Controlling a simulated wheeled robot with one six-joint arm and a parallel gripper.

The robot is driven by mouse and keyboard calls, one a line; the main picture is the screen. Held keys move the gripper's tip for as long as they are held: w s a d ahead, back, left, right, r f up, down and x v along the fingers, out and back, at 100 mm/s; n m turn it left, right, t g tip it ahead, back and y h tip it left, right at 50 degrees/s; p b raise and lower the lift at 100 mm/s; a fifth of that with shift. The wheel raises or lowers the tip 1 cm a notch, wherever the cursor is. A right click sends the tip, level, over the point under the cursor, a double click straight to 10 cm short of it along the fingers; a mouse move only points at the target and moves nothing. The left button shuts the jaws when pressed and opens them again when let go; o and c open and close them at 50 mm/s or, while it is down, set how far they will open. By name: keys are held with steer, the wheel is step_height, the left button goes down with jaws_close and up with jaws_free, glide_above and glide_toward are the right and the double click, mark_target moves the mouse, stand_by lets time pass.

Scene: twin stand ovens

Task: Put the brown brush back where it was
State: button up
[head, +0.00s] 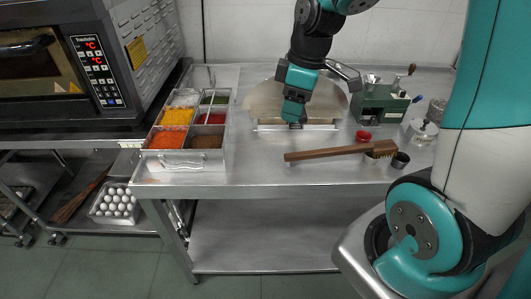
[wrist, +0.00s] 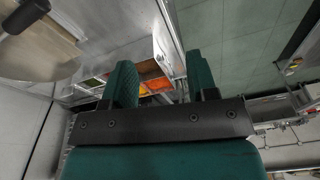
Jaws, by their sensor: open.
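I do not make out the brush in the wrist view.
The steel table (head: 240,178) is clear in front of the brush. A tray of coloured spices (head: 147,162) stands left. A round pale board (head: 262,101) is behind my gripper.

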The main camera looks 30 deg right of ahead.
steer(key=s+a+r+m+y, duration=0.1)
steer(key=s+a+r, duration=0.2)
steer(key=s+a, duration=0.5)
steer(key=s+a+r+m+g+y, duration=0.1)
steer(key=s+a+r, duration=0.2)
steer(key=s+a, duration=0.4)
steer(key=shift+s+a+y, duration=0.3)
steer(key=shift+s+a, duration=0.05)
steer(key=shift+a, duration=0.75)
steer(key=shift+c, duration=0.2)
